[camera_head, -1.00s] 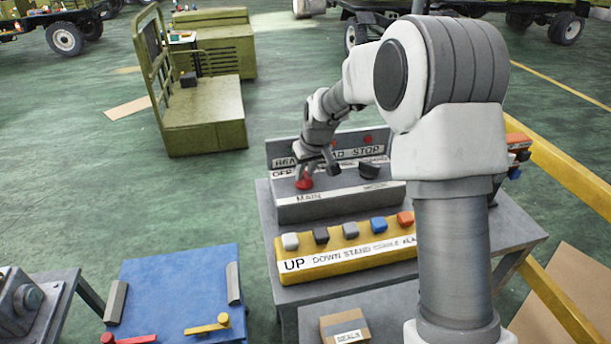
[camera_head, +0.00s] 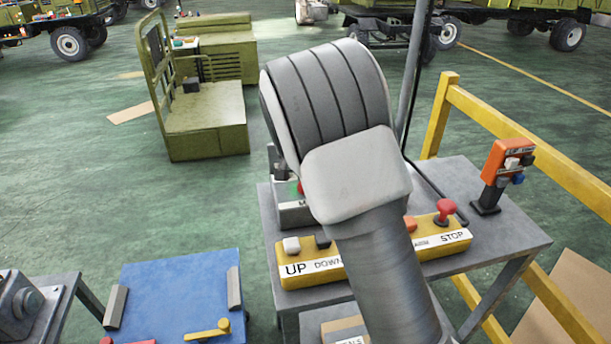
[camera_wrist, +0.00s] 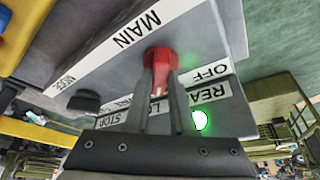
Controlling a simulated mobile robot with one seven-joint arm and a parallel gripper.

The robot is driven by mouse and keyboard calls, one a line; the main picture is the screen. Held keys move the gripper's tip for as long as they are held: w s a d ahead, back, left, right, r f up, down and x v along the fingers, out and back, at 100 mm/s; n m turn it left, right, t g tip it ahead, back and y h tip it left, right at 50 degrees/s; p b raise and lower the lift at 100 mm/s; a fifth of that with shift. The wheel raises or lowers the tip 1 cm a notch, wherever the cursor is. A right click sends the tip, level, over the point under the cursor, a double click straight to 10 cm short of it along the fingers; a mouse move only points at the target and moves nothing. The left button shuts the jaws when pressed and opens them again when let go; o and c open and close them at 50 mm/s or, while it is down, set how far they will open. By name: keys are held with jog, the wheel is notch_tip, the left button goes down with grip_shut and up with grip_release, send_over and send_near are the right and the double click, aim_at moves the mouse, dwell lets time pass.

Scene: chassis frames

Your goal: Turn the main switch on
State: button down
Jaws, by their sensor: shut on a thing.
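In the wrist view, the main switch is a red knob (camera_wrist: 160,58) on a grey box (camera_wrist: 222,30), beside a white MAIN label (camera_wrist: 137,29). My gripper (camera_wrist: 161,76) is shut on the red knob, with one finger at each side. An OFF label (camera_wrist: 210,71) lies right of the knob. A green lamp (camera_wrist: 200,120) glows by a partly hidden READY-type label (camera_wrist: 208,93).
A yellow button box (camera_head: 446,238) with UP, DOWN and STOP labels sits on the grey table (camera_head: 520,230) in front of the switch box. An orange pendant (camera_head: 495,162) stands at the table's right, by a yellow rail (camera_head: 575,180). A black knob (camera_wrist: 82,101) is beside MAIN.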

jog(key=shift+m+h, duration=0.3)
jog(key=shift+m, duration=0.3)
jog(key=c, duration=0.8)
grip_release()
jog(key=shift+o, duration=0.2)
jog(key=v, duration=1.7)
jog(key=shift+r+p, duration=0.25)
jog(key=shift+p, duration=0.1)
jog(key=shift+w, duration=0.15)
